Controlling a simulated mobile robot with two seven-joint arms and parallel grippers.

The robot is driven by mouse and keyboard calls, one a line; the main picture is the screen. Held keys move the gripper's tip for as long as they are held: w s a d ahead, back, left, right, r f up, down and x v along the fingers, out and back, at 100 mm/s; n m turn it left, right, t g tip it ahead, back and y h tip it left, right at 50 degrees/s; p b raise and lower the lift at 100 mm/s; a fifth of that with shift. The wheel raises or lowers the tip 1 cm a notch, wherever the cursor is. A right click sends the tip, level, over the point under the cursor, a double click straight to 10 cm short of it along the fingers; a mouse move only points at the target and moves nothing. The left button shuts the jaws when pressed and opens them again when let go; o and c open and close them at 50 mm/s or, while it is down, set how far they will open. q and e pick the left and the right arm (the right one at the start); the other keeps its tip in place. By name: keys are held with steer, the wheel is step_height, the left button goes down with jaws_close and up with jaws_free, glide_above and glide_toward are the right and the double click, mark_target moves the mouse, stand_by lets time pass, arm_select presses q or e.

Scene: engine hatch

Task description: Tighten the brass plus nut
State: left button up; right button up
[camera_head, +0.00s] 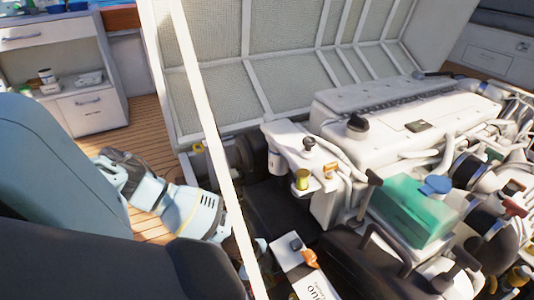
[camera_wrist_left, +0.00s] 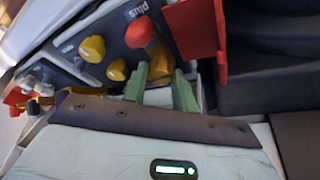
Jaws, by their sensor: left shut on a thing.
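My left gripper (camera_wrist_left: 160,82) shows in the left wrist view with its two green fingers close together. A yellow-orange piece (camera_wrist_left: 158,62) sits between the fingertips, next to a dark panel (camera_wrist_left: 113,30) marked "plus". It may be the brass plus nut, but the fingers and a red knob (camera_wrist_left: 138,32) hide part of it. Two yellow knobs (camera_wrist_left: 92,48) stand apart to the left. In the head view the left gripper (camera_head: 263,262) is low in the middle, partly behind a white strut (camera_head: 220,140). My right gripper is not in view.
The white engine (camera_head: 400,115) fills the right, with a green translucent tank (camera_head: 405,210) in front. A raised hatch (camera_head: 220,90) stands behind. A red flap (camera_wrist_left: 205,45) borders the fingers.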

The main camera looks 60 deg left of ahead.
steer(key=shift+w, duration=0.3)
arm_select(q)
steer(key=o, duration=0.8)
steer(key=shift+o, duration=0.8)
steer(key=p+v, duration=0.3)
steer(key=v, duration=0.5)
steer(key=shift+p, duration=0.35)
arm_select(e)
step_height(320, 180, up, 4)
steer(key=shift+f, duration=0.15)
arm_select(q)
steer(key=shift+f, duration=0.1)
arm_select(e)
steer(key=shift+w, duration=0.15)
